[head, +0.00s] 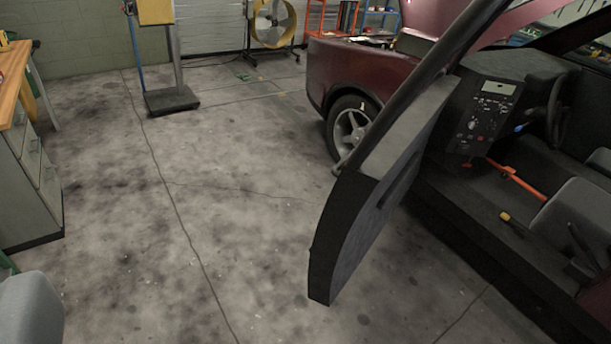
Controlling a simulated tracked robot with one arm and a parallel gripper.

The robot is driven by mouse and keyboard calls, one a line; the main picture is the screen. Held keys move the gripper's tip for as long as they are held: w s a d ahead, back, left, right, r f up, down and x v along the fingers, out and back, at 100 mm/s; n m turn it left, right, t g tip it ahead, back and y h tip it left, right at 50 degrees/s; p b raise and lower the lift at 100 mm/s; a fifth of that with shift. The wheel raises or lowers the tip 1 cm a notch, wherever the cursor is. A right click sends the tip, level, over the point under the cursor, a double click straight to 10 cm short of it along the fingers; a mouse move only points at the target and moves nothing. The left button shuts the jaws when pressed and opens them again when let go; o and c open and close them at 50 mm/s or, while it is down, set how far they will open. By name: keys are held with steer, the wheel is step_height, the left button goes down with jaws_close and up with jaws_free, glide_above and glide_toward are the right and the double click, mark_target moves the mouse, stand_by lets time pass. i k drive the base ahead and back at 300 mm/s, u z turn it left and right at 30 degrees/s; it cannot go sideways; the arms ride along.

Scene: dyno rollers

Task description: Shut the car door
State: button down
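The car door (375,190) stands wide open in the middle right of the head view. Its dark inner side and lower edge face me, and its window frame rises to the upper right. The dark red car (345,72) is behind and to the right of it, with the front wheel (352,128) showing left of the door. The open doorway shows the dashboard console (487,108), steering wheel (556,105) and a grey seat (580,225). My gripper is not in view. A grey rounded shape at the bottom left corner is cut off and unclear.
Bare concrete floor (200,210) lies left of the door. A drawer cabinet (28,180) with a wooden top stands at the left edge. A post on a dark base (172,100) and a large fan (273,22) stand at the back. An orange bar (518,180) lies inside the car.

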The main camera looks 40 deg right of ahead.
mark_target(376, 177)
steer(key=u, duration=0.1)
steer(key=i, duration=1.25)
steer(key=z, duration=0.8)
steer(key=i, duration=0.6)
steer(key=z, duration=0.45)
